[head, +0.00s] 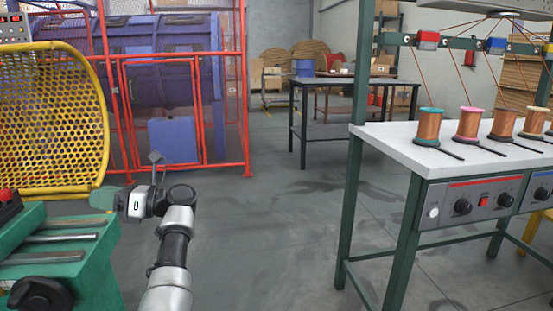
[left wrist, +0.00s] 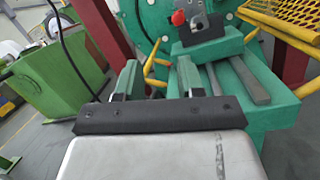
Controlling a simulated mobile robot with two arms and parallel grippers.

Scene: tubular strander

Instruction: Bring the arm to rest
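My left arm (head: 172,250) rises from the bottom of the head view and bends left at the wrist. My left gripper (head: 108,199) points left, in front of the lower edge of the yellow mesh guard (head: 50,120) and by the green machine (head: 62,255). In the left wrist view the two fingers of my left gripper (left wrist: 158,78) stand apart with nothing held between them. The green machine with its red knob (left wrist: 179,18) lies beyond the fingers; I cannot tell whether they touch it. My right arm and gripper are not in view.
A grey-topped workbench (head: 400,137) with several wire spools stands at the right. A red cage (head: 190,165) around a blue drum is behind my arm. A dark table (head: 345,80) stands farther back. The floor (head: 285,215) between cage and workbench is clear.

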